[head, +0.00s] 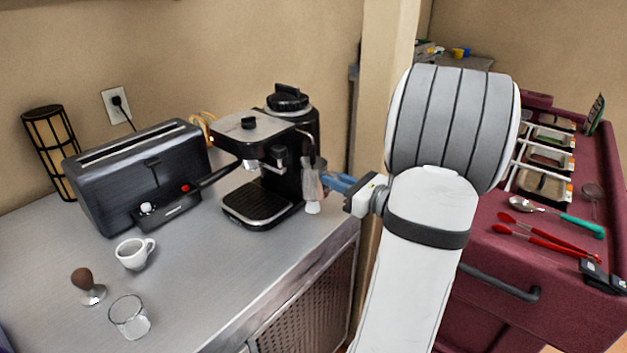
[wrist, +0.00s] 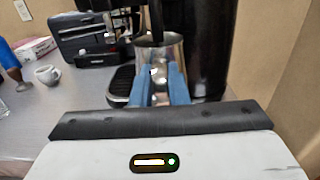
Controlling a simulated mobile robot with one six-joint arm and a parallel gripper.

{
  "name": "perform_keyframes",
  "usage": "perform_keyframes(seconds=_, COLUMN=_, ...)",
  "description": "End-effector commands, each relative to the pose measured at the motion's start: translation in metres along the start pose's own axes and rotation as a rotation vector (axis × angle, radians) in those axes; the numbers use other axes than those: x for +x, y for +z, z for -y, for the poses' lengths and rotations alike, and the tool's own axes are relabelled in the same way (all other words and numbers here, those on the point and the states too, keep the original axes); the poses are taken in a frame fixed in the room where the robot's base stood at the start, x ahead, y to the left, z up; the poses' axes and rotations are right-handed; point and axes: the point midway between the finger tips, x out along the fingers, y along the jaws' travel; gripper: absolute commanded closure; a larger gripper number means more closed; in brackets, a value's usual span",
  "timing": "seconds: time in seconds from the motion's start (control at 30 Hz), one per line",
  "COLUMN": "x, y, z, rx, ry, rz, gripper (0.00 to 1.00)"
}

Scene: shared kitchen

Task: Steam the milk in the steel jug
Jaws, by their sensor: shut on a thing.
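The steel jug (head: 312,178) is at the right side of the black espresso machine (head: 258,130), at the height of its lower body. My gripper (head: 328,180) reaches in from the right, its blue fingers shut on the jug. In the wrist view the jug (wrist: 160,48) stands upright between the fingers (wrist: 160,88), with its open rim facing up. A dark steam wand (wrist: 156,18) comes down into the jug's mouth; how deep its tip sits is hidden. The milk inside cannot be made out.
A black toaster (head: 140,170) stands left of the machine. A white cup (head: 132,254), a tamper (head: 88,288) and a glass (head: 130,318) are on the front left of the steel counter (head: 215,290). A red cart (head: 520,290) with tongs and a spoon is at the right.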

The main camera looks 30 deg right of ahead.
Motion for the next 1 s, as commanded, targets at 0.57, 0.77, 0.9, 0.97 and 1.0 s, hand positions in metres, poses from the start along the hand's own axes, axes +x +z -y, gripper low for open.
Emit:
perform_keyframes(seconds=0.57, x=0.0, y=-0.023, z=0.0, rx=0.001, ry=0.0, rz=0.001, gripper=1.0)
perform_keyframes(seconds=0.77, x=0.0, y=-0.031, z=0.0, rx=0.001, ry=0.0, rz=0.001, gripper=1.0)
perform_keyframes(seconds=0.9, x=0.0, y=-0.036, z=0.0, rx=0.0, ry=0.0, rz=0.001, gripper=1.0)
perform_keyframes(seconds=0.97, x=0.0, y=-0.039, z=0.0, rx=0.0, ry=0.0, rz=0.001, gripper=1.0)
perform_keyframes(seconds=1.0, x=0.0, y=-0.04, z=0.0, rx=0.0, ry=0.0, rz=0.001, gripper=1.0)
